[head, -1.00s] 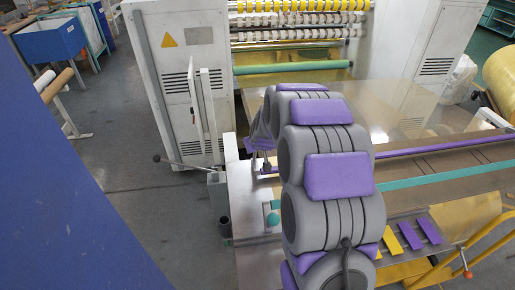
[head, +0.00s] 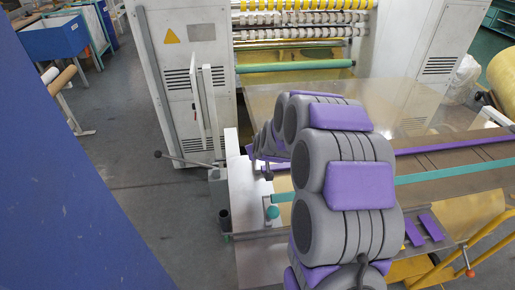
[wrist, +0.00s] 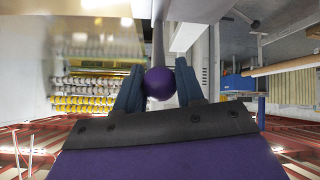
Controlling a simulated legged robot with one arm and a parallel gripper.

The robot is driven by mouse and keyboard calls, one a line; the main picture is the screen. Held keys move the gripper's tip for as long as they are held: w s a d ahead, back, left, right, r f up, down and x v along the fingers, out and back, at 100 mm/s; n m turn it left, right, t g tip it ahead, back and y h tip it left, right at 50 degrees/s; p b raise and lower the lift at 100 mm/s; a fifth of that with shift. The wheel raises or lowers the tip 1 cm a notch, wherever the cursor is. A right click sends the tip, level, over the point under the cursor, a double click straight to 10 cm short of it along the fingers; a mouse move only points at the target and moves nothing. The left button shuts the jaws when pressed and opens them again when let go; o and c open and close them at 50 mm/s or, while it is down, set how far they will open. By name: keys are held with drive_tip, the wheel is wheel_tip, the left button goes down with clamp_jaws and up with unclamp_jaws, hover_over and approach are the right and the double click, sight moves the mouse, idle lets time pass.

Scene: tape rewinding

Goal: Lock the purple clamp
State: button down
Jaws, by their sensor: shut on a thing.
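The purple clamp bar (head: 450,142) lies across the machine's table in the head view, running right from behind my arm. Its left end is mostly hidden by my arm. In the wrist view a round purple knob (wrist: 159,83) sits between the two dark fingers of my gripper (wrist: 159,78), which is shut on it. In the head view the gripper is largely hidden behind my grey and purple arm, so its contact with the clamp cannot be seen there.
A teal bar (head: 450,172) runs alongside the purple one, nearer to me. A teal knob (head: 271,212) and a black-knobbed lever (head: 180,159) stand at the table's left. A white cabinet (head: 190,80) rises behind. A blue panel (head: 70,190) fills the left foreground.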

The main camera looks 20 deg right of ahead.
drive_tip(key=shift+s+f, duration=0.15)
drive_tip(key=shift+f, duration=0.1)
drive_tip(key=c, duration=0.7)
unclamp_jaws()
drive_tip(key=shift+r, duration=0.1)
drive_tip(key=p+v, duration=0.2)
drive_tip(key=v, duration=1.5)
drive_tip(key=shift+r+p, duration=0.1)
drive_tip(key=shift+p, duration=0.2)
drive_tip(key=shift+s, duration=0.1)
